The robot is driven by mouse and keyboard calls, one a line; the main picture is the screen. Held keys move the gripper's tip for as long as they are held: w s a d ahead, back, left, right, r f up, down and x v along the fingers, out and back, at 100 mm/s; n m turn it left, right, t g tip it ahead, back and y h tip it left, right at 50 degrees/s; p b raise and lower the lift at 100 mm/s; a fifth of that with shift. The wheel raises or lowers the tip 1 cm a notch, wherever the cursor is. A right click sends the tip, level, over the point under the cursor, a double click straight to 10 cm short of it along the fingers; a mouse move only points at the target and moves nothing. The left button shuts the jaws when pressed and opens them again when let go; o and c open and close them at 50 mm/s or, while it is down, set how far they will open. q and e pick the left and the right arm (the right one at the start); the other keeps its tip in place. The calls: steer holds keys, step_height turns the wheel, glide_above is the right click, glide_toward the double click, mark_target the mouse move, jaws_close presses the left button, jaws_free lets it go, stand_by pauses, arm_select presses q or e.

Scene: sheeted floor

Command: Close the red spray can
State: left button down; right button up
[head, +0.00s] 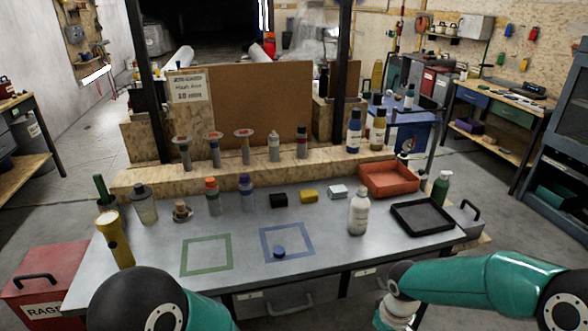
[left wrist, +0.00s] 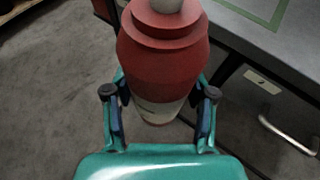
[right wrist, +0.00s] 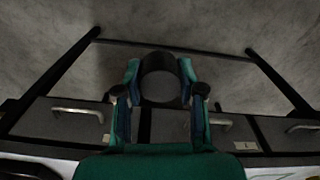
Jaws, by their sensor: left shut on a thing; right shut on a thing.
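The red spray can (left wrist: 162,62) is in my left gripper (left wrist: 160,88), whose fingers press on both sides of it. Its stepped red top and pale nozzle (left wrist: 168,5) point toward the top of the left wrist view, with no cap on them. Its lower part is pale and partly hidden. My right gripper (right wrist: 160,72) is shut on a dark round cap (right wrist: 160,84), held over the floor in front of the bench drawers. In the head view neither the can nor the cap can be made out; both arms are low at the bench's front edge.
The bench top (head: 335,243) carries a white bottle (head: 358,212), a small blue cap (head: 279,252) in a blue taped square, an empty green taped square (head: 207,239), a black tray (head: 452,231) and a red bin (head: 388,192). Several bottles stand along the back.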

arm_select(q)
steer(key=shift+w+d+f, duration=0.1)
steer(key=shift+d+f, duration=0.05)
steer(key=shift+d, duration=0.1)
arm_select(e)
steer(key=m, duration=0.1)
steer(key=w+m, duration=0.1)
steer(key=m, duration=0.1)
steer(key=shift+w+a, duration=0.25)
steer(key=shift+w+m, duration=0.15)
steer(key=shift+m, duration=0.65)
arm_select(q)
steer(key=w+d+f+m+t+h, duration=0.2)
steer(key=d+m+t+h, duration=0.2)
steer(key=d, duration=1.1)
steer(key=m+h, duration=0.3)
steer(key=shift+d+m+t+h, duration=0.2)
steer(key=shift+m+t+h, duration=0.1)
steer(key=shift+m+t, duration=0.1)
